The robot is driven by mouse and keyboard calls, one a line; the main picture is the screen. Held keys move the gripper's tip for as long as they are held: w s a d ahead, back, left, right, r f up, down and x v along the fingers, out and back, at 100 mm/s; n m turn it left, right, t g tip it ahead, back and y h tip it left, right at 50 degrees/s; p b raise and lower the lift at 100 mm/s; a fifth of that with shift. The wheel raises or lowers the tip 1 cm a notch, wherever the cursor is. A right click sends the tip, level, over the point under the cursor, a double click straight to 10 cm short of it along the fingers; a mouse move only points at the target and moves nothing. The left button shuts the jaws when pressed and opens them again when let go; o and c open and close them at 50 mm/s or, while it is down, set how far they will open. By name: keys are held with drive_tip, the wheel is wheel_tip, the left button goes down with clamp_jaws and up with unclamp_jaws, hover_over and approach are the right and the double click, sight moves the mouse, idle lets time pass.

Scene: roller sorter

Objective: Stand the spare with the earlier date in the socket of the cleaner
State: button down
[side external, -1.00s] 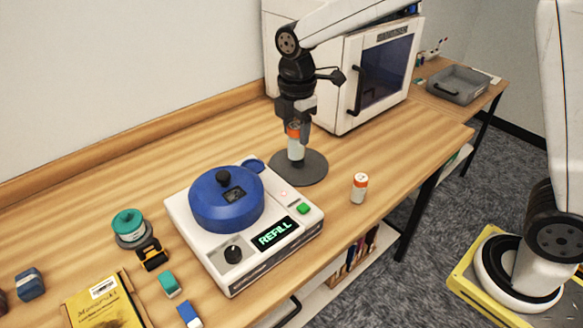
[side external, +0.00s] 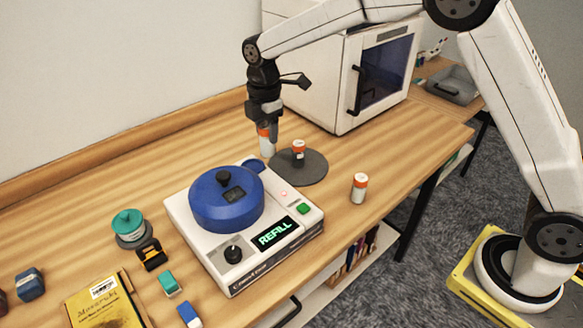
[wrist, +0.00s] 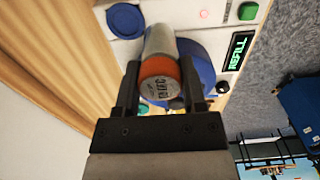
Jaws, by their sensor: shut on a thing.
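My gripper (side external: 265,124) is shut on a white spare with an orange cap (side external: 266,143), upright above the table behind the cleaner. In the wrist view the held spare (wrist: 160,85) sits between the fingers; its cap print seems to read DEC, the digits unclear. A second orange-capped spare (side external: 298,153) stands on a dark round disc (side external: 314,172). The cleaner (side external: 280,255) is white with a blue lid (side external: 226,203) and a display reading REFILL. A small blue round part (side external: 253,164) is at its back corner, also in the wrist view (wrist: 125,20); the socket opening is not clear.
A third orange-topped cylinder (side external: 359,189) stands alone on the table, right of the cleaner. A white cabinet (side external: 345,80) stands behind. A teal-topped spool (side external: 128,226), a yellow book (side external: 103,305) and small blocks lie at left.

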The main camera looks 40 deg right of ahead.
drive_tip(key=w+f, duration=0.5)
drive_tip(key=shift+a+f, duration=0.35)
drive_tip(key=shift+a, duration=0.05)
drive_tip(key=shift+w, duration=0.1)
drive_tip(key=shift+w+f, duration=0.15)
drive_tip(key=shift+f, duration=0.8)
drive_tip(key=shift+w+f, duration=0.1)
drive_tip(key=shift+f, duration=0.8)
drive_tip(key=shift+f, duration=0.15)
drive_tip(key=shift+c, duration=0.8)
unclamp_jaws()
wheel_tip(320, 180, up, 12)
drive_tip(key=shift+r, duration=0.2)
